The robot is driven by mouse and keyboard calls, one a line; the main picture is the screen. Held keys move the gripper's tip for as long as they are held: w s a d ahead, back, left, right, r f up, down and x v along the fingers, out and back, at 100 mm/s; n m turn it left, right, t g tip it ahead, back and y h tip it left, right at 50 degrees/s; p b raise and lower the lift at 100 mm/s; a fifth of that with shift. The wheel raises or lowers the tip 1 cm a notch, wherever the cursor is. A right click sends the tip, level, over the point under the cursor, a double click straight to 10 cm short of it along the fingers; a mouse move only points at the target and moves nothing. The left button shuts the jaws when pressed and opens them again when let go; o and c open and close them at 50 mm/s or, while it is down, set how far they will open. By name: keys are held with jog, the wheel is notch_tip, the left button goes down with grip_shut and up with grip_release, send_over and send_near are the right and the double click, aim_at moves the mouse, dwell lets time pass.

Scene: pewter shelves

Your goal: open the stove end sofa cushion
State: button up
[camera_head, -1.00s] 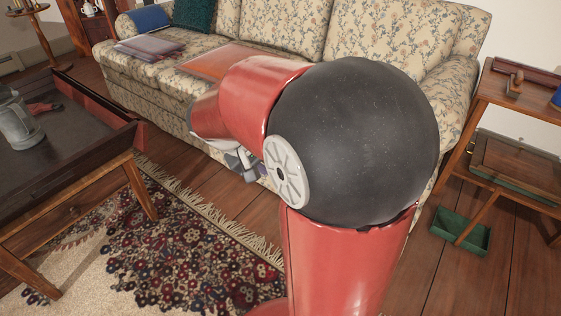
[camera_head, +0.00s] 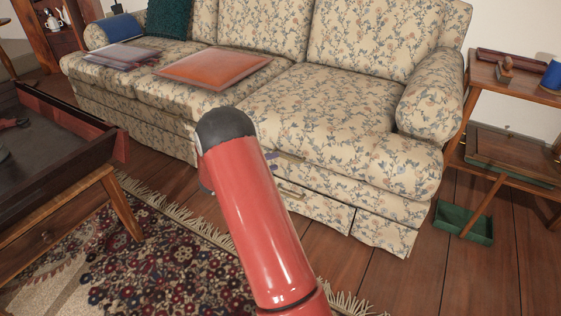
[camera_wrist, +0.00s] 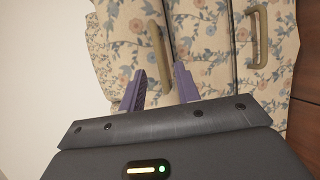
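A floral sofa (camera_head: 330,125) has several seat cushions; the one at the right end (camera_head: 325,105) is closest to my arm. No stove shows, so I cannot tell which end is the stove end. In the wrist view a beige bar handle (camera_wrist: 155,45) is on a floral front panel. A second handle (camera_wrist: 258,35) is on the neighbouring panel toward the floor; it also shows low on the sofa front in the head view (camera_head: 290,190). My gripper (camera_wrist: 160,70) is open, its purple fingers apart near one end of the first handle. Contact cannot be told.
An orange flat cushion (camera_head: 215,66) and a clear-wrapped stack (camera_head: 122,55) lie on the sofa. A dark tray-topped table (camera_head: 60,150) stands at the left on a fringed rug (camera_head: 150,260). A wooden side table (camera_head: 525,85) and green box (camera_head: 463,222) are at the right.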

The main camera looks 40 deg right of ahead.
jog(key=shift+d+f, duration=0.2)
jog(key=shift+d, duration=0.85)
jog(key=shift+d+f, duration=0.15)
jog(key=shift+d, duration=0.85)
grip_shut()
